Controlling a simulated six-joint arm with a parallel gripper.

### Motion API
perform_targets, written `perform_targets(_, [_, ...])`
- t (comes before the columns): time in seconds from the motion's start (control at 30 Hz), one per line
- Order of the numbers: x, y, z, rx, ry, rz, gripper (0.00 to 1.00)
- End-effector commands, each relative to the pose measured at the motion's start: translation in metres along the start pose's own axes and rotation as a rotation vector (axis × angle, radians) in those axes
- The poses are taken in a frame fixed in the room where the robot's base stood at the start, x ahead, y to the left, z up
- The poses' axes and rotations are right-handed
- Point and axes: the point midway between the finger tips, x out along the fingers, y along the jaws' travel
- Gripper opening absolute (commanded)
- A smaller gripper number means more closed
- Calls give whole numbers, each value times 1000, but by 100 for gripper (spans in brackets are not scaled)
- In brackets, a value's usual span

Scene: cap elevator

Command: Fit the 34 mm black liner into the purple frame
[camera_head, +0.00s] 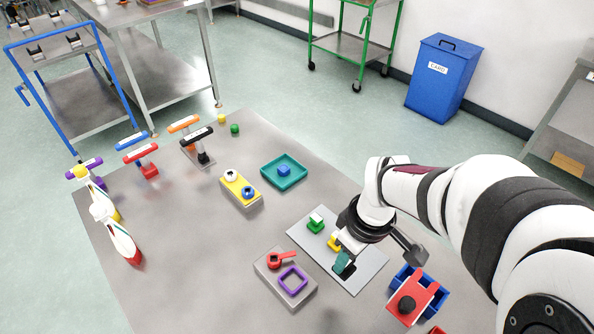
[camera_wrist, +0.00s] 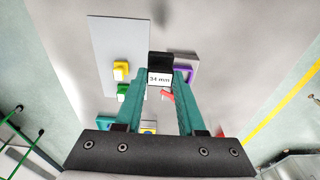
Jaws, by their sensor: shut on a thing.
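My gripper (camera_head: 343,263) has teal fingers and hangs over the grey plate in the head view. In the wrist view its fingers (camera_wrist: 162,77) are shut on the black liner (camera_wrist: 160,59), which bears a white "34 mm" label. In the head view I cannot make out the liner at the fingertips. The purple frame (camera_head: 301,271) is a square ring on a grey block (camera_head: 273,287), left of my gripper in the head view. It also shows partly in the wrist view (camera_wrist: 187,74), just right of the liner. The liner and frame look apart.
The grey plate (camera_head: 365,268) carries a green piece (camera_head: 316,224) and a yellow piece (camera_head: 334,242). A red piece (camera_head: 276,260) sits beside the frame. A teal tray (camera_head: 284,171) lies farther back.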

Motion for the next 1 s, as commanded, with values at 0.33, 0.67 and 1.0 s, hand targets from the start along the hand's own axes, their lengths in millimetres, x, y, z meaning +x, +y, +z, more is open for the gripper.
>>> perform_targets(0.33, [66,-55,-69,-5,-2,-2,0])
perform_targets(0.67, [112,-59,-70,1,-3,1,0])
perform_targets(1.0, [114,-59,-70,1,-1,2,40])
